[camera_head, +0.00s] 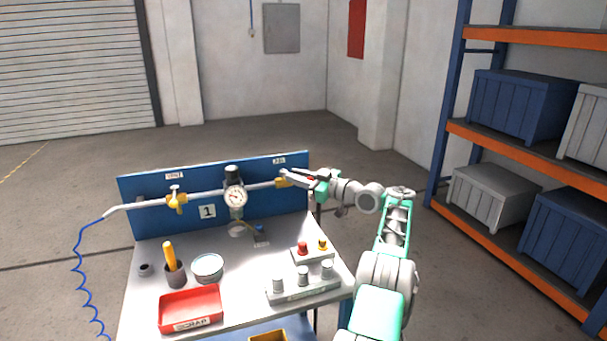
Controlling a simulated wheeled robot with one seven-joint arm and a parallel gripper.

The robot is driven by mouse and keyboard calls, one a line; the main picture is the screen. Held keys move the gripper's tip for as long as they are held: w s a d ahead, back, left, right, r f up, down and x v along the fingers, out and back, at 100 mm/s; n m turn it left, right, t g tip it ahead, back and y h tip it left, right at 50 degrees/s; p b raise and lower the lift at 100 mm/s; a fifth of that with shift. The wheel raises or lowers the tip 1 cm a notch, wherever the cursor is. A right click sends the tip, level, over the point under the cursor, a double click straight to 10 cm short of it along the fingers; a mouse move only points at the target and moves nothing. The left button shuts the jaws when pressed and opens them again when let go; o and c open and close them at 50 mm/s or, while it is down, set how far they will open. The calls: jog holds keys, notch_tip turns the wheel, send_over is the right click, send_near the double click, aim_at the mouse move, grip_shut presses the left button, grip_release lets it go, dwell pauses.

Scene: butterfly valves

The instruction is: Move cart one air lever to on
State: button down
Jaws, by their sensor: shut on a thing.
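Cart one (243,280) carries a blue back panel (262,213) with the number 1 on it. A pale pipe (207,194) runs across the panel with a round gauge (236,197) at its middle. A yellow valve with an upright handle (176,199) is on the left of the pipe, under a label. The air valve (283,182) is yellow, at the right end of the pipe under a label that seems to read AIR. My gripper (288,176) is at this valve, shut on what appears to be its lever. The fingers largely hide the lever, so its angle is unclear.
On the cart top are a red scrap tray (190,309), a yellow-handled tool in a cup (172,265), a round tin (207,267), a button box (312,252) and a block with several knobs (303,285). A shelf with crates (520,105) stands right. Floor behind the cart is clear.

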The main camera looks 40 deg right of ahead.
dwell(0.4)
jog(key=c, duration=1.5)
grip_release()
